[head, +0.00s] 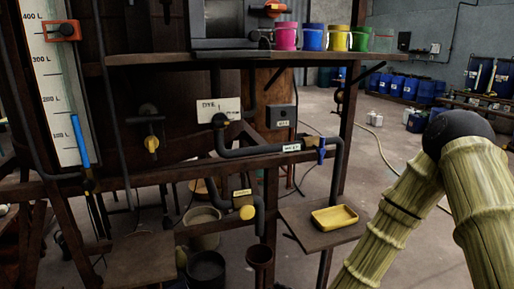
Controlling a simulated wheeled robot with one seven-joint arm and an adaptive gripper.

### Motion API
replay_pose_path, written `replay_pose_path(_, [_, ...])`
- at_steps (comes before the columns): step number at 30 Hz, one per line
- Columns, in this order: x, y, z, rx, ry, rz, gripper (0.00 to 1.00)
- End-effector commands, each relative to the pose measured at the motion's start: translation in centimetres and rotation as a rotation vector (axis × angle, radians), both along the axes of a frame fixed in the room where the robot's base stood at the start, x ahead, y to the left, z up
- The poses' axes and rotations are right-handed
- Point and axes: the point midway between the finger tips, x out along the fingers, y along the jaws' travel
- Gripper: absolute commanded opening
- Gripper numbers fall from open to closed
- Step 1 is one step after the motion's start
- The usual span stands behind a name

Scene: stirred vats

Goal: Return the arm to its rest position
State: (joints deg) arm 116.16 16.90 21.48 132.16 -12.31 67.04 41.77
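My arm (425,195) shows at the right of the head view. Two pale, ribbed, bamboo-like links meet at a dark round joint (458,132), and both run down out of the bottom and right edges. My gripper is outside the view, so its opening and anything in it are hidden. The visible part of the arm appears in front of the open floor, to the right of the dark rack.
A dark rack (250,58) with pipes and valves fills the left and centre. Its shelf holds several coloured buckets (311,38). A yellow tray (335,218) sits on a low board beside my arm. Blue drums (410,88) stand far back; floor between is mostly clear.

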Motion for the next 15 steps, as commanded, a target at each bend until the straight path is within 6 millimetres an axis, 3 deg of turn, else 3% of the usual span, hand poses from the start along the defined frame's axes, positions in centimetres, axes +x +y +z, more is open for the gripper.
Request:
replay_pose_path(1, [-1.9,-0.5,-2.5,-0.063,0.049,0.030,0.00])
replay_pose_path(6, [-8.3,-3.0,-9.6,-0.274,0.200,0.152,0.00])
replay_pose_path(15, [-21.5,-9.3,-18.7,-0.605,0.479,0.424,0.00])
